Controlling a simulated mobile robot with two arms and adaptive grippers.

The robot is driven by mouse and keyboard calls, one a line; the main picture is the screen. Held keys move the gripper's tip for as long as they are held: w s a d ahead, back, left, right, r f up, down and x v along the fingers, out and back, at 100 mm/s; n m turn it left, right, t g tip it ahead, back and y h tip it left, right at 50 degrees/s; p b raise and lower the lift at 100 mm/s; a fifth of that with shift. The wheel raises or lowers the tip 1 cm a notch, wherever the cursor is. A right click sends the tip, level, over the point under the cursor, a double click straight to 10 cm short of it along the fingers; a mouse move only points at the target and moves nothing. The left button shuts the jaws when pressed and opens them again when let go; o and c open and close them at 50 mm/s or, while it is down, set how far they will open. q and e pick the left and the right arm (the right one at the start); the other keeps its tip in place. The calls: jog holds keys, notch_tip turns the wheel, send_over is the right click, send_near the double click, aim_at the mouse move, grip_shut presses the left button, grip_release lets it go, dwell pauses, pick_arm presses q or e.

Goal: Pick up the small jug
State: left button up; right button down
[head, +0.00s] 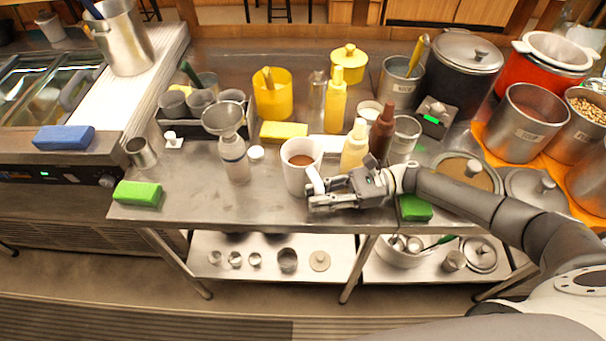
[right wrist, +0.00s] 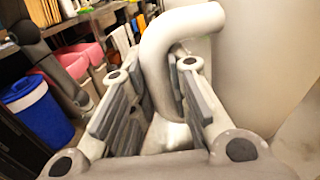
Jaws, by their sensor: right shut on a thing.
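The small jug (head: 296,180) is white, with brown liquid inside, and stands upright near the front edge of the steel table in the head view. My right gripper (head: 320,192) is at its right side, at the handle. In the right wrist view the jug's curved handle (right wrist: 172,42) passes between the fingers, and its white body (right wrist: 262,62) fills the upper right. My right gripper is shut on the handle. The lower part of the handle is partly hidden by the fingers. My left gripper is not in view.
A cream bottle (head: 354,147) and a brown bottle (head: 381,133) stand close behind my right gripper. A steel funnel (head: 222,117) on a clear bottle is left of the jug. A green sponge (head: 138,193) lies front left. The front table strip between them is clear.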

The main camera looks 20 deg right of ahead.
jog(key=shift+r, duration=0.15)
jog(key=shift+r+b, duration=0.4)
jog(key=shift+r, duration=0.25)
jog(key=s+a+r+b, duration=0.4)
jog(key=s+a+r, duration=0.3)
jog(key=s+r, duration=0.4)
jog(key=shift+s+r, duration=0.25)
jog(key=shift+s, duration=0.3)
jog(key=c, duration=2.1)
grip_release()
grip_shut()
